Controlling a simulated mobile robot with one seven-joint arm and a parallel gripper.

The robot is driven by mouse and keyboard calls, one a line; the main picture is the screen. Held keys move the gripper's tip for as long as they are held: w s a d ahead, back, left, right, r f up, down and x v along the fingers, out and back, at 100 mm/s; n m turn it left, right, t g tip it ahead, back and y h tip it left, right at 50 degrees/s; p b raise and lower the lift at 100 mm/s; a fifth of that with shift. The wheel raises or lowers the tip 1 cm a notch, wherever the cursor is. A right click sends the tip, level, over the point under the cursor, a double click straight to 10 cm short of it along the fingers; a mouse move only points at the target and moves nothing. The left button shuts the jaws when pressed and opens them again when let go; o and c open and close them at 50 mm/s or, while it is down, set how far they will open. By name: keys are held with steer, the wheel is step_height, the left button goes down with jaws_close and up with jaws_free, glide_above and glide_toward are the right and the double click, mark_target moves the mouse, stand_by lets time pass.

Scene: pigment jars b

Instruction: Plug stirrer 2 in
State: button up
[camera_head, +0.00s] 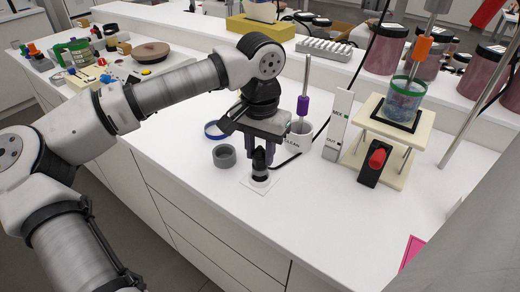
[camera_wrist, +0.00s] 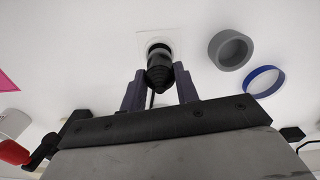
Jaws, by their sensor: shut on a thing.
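My gripper (camera_head: 260,150) is shut on a black ribbed plug (camera_head: 259,160), held upright between its two dark fingers. The plug also shows in the wrist view (camera_wrist: 159,74), between the fingertips (camera_wrist: 160,88). A square white plate (camera_head: 258,187) with a round socket lies flat on the bench right below the plug. In the wrist view the plug's end overlaps the round socket on the plate (camera_wrist: 142,40). I cannot tell how deep it sits. A black cable (camera_head: 288,161) runs right from the plug.
A grey ring (camera_head: 224,156) and a blue ring (camera_head: 208,131) lie left of the plug. A white cup (camera_head: 299,138) with a purple-collared rod, a white upright panel (camera_head: 338,125) and a stand (camera_head: 400,145) with a glass beaker are to the right. The front bench is clear.

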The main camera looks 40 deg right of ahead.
mark_target(260, 150)
steer(key=shift+f+b, duration=0.95)
steer(key=shift+f, duration=0.35)
steer(key=o, duration=1.1)
steer(key=shift+c, duration=0.2)
steer(key=shift+r, duration=0.1)
step_height(260, 150, up, 14)
steer(key=shift+b, duration=0.4)
